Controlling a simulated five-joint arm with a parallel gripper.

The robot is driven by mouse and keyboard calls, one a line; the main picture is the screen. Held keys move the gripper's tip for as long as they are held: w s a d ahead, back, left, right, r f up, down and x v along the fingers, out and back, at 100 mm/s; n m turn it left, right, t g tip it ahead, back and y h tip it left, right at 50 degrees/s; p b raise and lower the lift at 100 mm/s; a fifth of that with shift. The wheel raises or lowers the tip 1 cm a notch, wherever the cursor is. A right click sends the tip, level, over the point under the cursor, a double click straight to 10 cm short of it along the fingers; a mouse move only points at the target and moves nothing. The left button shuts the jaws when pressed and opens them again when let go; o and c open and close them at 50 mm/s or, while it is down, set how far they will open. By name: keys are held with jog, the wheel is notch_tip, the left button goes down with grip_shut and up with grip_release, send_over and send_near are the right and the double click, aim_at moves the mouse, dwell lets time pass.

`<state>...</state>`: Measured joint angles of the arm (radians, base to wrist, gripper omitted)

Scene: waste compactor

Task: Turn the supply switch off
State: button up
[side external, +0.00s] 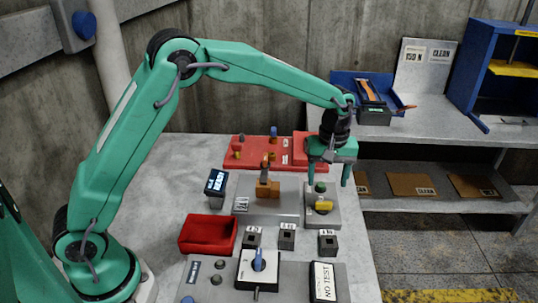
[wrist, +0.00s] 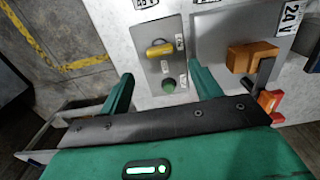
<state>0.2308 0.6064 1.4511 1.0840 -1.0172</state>
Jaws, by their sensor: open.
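A rotary switch with a blue knob (side external: 258,261) sits on a white plate at the front. The 24V panel (side external: 285,207) carries an orange-brown block (side external: 268,191) with a dark lever. I cannot read which control is marked supply.
A red tray (side external: 208,234) and a small display (side external: 216,183) stand left of the panels. Several dark grey blocks (side external: 287,237) stand in a row in front. A red board (side external: 258,152) with pegs lies behind. Shelves (side external: 440,145) stand at the back right.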

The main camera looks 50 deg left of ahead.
aim_at(324, 202)
jog(key=shift+f, duration=3.9)
jog(key=c, duration=1)
